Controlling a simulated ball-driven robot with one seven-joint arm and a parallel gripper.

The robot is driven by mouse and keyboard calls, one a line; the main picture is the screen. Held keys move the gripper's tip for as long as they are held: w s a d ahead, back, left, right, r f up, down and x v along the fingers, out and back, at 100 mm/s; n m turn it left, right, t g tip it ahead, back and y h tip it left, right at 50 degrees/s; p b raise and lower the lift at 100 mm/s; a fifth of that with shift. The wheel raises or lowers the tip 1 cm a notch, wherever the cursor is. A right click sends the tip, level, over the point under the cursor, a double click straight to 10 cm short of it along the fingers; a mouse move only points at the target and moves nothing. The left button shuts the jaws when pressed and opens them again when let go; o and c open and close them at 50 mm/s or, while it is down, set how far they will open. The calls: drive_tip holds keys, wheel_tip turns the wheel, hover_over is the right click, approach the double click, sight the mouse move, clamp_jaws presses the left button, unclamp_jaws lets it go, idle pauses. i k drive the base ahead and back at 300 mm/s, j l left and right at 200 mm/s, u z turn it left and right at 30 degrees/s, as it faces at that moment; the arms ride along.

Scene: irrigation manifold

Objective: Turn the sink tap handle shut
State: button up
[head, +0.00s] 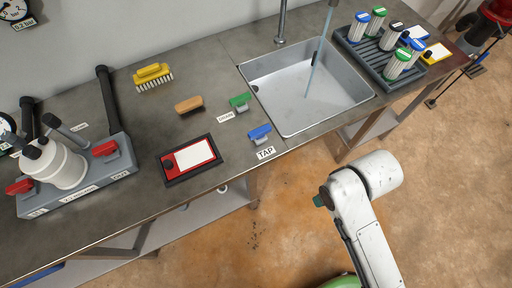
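The tap handle (259,132) is a small blue lever on the counter in front of the sink's near left corner, with a white label reading TAP (265,153) beside it. The steel sink (335,110) is at the upper middle, and a bluish stream of water (317,62) runs down into it from a spout (333,4) at the top edge. A green handle (239,101) with its own small label stands just behind the blue one. White links of my arm show at the lower right, apart from the counter. My gripper's fingers are not in view.
A grey filter unit with red handles (105,148) is far left. A dark rack (362,58) of capped cartridges stands right of the sink. Open floor lies in front.

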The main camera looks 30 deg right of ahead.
sight(260, 132)
drive_tip(key=k+j, duration=0.1)
drive_tip(key=j, duration=0.35)
drive_tip(key=k+j, duration=0.1)
drive_tip(key=j, duration=0.85)
drive_tip(key=k+z, duration=0.05)
